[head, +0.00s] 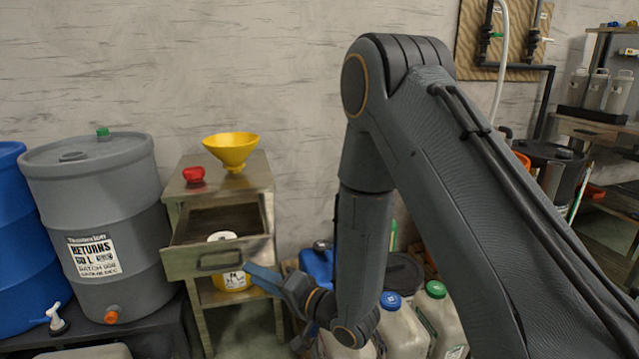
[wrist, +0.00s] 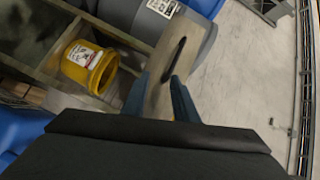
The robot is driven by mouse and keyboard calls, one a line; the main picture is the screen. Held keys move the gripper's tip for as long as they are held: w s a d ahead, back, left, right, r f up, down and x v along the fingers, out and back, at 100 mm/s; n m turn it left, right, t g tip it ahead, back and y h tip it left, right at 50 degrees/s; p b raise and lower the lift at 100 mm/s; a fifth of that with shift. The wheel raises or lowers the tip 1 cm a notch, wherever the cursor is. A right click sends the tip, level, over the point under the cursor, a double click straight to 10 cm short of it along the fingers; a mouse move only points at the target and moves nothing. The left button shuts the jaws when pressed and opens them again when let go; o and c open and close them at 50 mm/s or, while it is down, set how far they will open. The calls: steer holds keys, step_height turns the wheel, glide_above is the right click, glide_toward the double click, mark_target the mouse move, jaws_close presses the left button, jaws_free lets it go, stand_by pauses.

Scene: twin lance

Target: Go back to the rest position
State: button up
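My gripper (head: 258,272) is low in front of the small metal cabinet (head: 262,180), by the right part of the drawer front (head: 183,263). In the wrist view its two blue fingers (wrist: 160,88) stand apart, so it is open. The drawer front (wrist: 190,38) with its dark handle shows between and beyond the fingertips; I cannot tell whether they touch it. The drawer is pulled open. My arm bends down from the upper middle of the head view, away from any folded pose.
A yellow funnel (head: 231,150) and a red object (head: 193,175) sit on the cabinet top. A yellow bucket (wrist: 92,68) is by the drawer. A grey drum (head: 100,200) stands left; pale canisters (head: 403,325) stand below my arm. Bare floor (wrist: 250,70) shows in the wrist view.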

steer(key=w+d+r+n+h, duration=0.2)
steer(key=w+d+r+h, duration=0.15)
steer(key=d+h, duration=0.45)
steer(key=s+d+r+g+h, duration=0.1)
steer(key=s+d+g+h, duration=0.2)
steer(key=d, duration=0.6)
steer(key=s+d+r+n+g+h+p, duration=0.1)
steer(key=s+d+r+n+g+h, duration=0.25)
steer(key=s, duration=0.95)
steer(key=s+d+r+g+y, duration=0.1)
steer(key=s+d+r+g, duration=0.25)
steer(key=s+d, duration=0.6)
steer(key=s+d+r+m+p, duration=0.1)
steer(key=d+r+p, duration=0.2)
steer(key=p, duration=0.5)
steer(key=s+d+r+m+h+p, duration=0.1)
steer(key=d+r+m+p, duration=0.1)
steer(key=r+p, duration=0.4)
steer(key=shift+s+d+r+t+p, duration=0.2)
steer(key=shift+d+t+p, duration=0.25)
steer(key=shift+p, duration=0.75)
